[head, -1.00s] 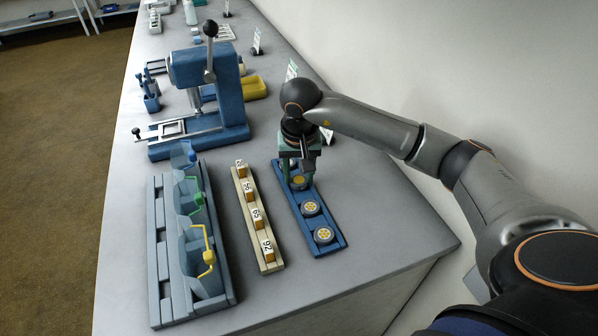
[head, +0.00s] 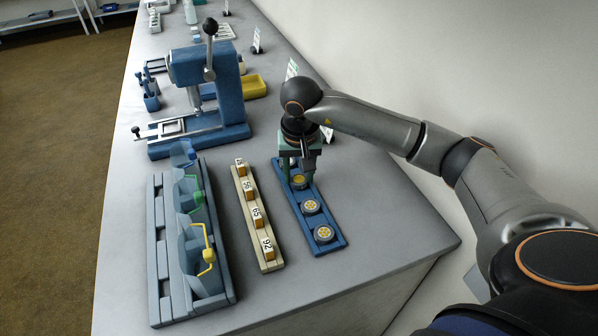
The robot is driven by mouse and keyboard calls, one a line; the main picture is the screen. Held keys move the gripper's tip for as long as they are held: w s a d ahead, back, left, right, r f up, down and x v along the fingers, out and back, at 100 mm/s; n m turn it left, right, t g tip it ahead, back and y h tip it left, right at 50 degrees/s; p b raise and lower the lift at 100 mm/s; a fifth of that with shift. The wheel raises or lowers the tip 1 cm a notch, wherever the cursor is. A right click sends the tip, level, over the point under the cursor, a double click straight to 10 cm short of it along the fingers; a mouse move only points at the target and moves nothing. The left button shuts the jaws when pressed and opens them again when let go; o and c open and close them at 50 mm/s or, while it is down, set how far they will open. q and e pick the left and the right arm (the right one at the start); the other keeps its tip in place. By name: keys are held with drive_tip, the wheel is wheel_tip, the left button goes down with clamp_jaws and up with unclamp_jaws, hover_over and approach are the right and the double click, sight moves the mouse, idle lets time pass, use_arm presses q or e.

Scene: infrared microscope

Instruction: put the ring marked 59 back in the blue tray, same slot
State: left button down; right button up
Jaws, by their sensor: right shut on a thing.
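The blue tray (head: 333,244) lies on the bench, a long narrow tray running away from me. Two round grey rings with yellow centres, a near ring (head: 323,233) and a middle ring (head: 311,207), sit in its nearer slots. My right gripper (head: 299,176) points down over the far part of the tray, shut on another yellow-centred ring (head: 299,181). That ring is at or just above the tray; I cannot tell if it is seated. The fingers and wrist hide the far slots. No number on any ring is legible. My left gripper is out of view.
A cream rack (head: 271,266) with several numbered orange blocks stands left of the tray. Left of that is a grey-blue holder (head: 160,290) with coloured-handled clear pieces. A blue press-like device (head: 232,100) stands behind. Bench right of the tray is clear.

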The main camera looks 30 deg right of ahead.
drive_tip(key=o, duration=1.4)
drive_tip(key=shift+f, duration=0.1)
drive_tip(key=shift+r+p, duration=2)
drive_tip(key=shift+r, duration=1.1)
drive_tip(key=shift+f, duration=0.1)
